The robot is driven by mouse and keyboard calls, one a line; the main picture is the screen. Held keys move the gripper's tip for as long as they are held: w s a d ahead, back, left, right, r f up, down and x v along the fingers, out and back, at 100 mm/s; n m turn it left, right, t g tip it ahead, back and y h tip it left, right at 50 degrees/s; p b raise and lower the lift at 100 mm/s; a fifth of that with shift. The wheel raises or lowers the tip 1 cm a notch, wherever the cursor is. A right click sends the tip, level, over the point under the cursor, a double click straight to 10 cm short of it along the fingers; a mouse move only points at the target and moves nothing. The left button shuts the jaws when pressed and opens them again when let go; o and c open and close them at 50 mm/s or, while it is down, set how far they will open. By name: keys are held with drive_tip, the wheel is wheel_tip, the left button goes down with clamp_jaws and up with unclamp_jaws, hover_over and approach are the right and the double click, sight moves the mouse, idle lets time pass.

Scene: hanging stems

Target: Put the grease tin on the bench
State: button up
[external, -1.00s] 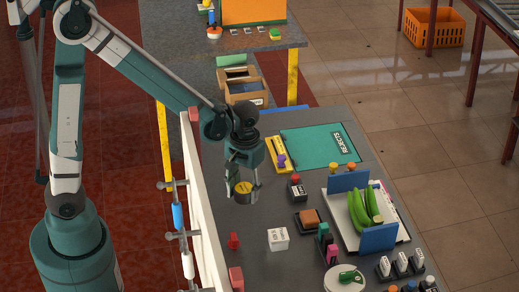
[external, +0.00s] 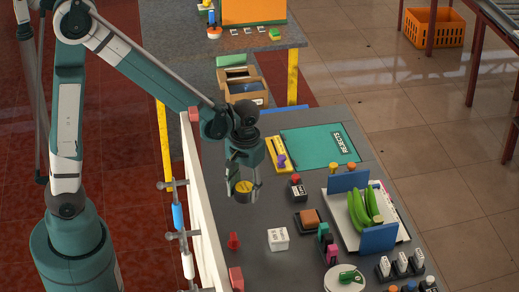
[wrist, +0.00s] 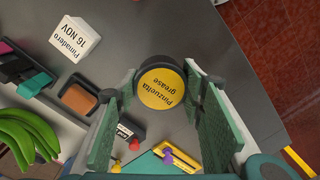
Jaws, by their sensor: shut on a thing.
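The grease tin (external: 244,186) is a short dark round tin with a yellow lid. In the wrist view its lid (wrist: 161,88) faces the camera and reads "Pinzuelta grease". My gripper (external: 244,190) points down and is shut on the tin, with one finger on each side; the fingers (wrist: 160,82) also flank it in the wrist view. The tin is over the left part of the grey bench (external: 262,215). I cannot tell for sure whether its underside touches the bench top.
A white wall panel (external: 205,215) stands along the bench's left edge. A red-topped stamp (external: 297,188), a red piece (external: 233,241) and a white labelled block (external: 278,239) stand nearby. Green bananas (external: 361,212) lie between blue holders at right. A green mat (external: 312,146) lies at the back.

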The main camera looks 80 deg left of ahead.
drive_tip(key=w+a+n, duration=0.2)
drive_tip(key=w+a, duration=0.3)
drive_tip(key=a, duration=0.7)
drive_tip(key=a+n+p, duration=0.1)
drive_tip(key=a+n, duration=0.4)
drive_tip(key=a, duration=3.2)
drive_tip(key=shift+r+p, duration=0.15)
drive_tip(key=shift+p, duration=0.25)
drive_tip(key=shift+d, duration=0.1)
drive_tip(key=shift+f, duration=3.15)
drive_tip(key=shift+f, duration=0.1)
drive_tip(key=shift+f, duration=1.75)
drive_tip(key=shift+f+b, duration=0.15)
drive_tip(key=shift+b, duration=0.2)
